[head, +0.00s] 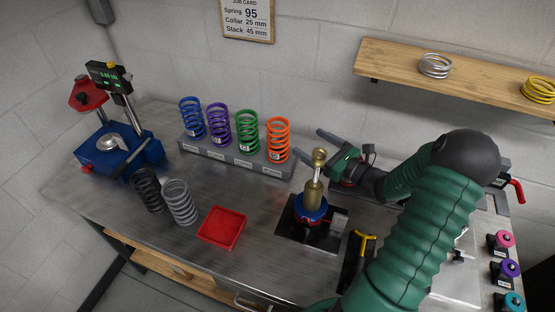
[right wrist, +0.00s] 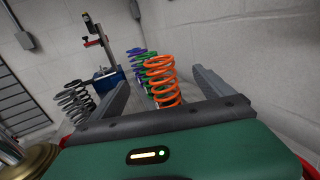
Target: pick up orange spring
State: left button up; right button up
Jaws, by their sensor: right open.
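The orange spring (head: 278,140) stands upright at the right end of a grey rack, beside the green spring (head: 247,131). My right gripper (head: 312,146) is open and empty, just right of the orange spring, with its fingers pointing toward it. In the right wrist view the orange spring (right wrist: 162,80) shows ahead, between the two open fingers (right wrist: 155,85) but beyond or near their tips; I cannot tell the exact gap. The left gripper is not in view.
The rack (head: 225,155) also holds purple (head: 219,128) and blue (head: 191,119) springs. A brass-topped damper (head: 312,195) stands close in front of my right gripper. A red tray (head: 222,228), black spring (head: 148,190) and grey spring (head: 180,202) are at the left front.

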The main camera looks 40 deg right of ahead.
notch_tip(320, 180, down, 7)
jog(key=b, duration=0.3)
send_near(271, 134)
jog(key=w, duration=1)
jog(key=shift+a+p, duration=0.3)
jog(key=shift+p, duration=0.05)
jog(key=shift+w+a, duration=0.1)
jog(key=shift+w, duration=0.1)
jog(key=shift+s+d, duration=0.1)
jog(key=shift+d, duration=0.1)
jog(key=c, duration=0.7)
grip_shut()
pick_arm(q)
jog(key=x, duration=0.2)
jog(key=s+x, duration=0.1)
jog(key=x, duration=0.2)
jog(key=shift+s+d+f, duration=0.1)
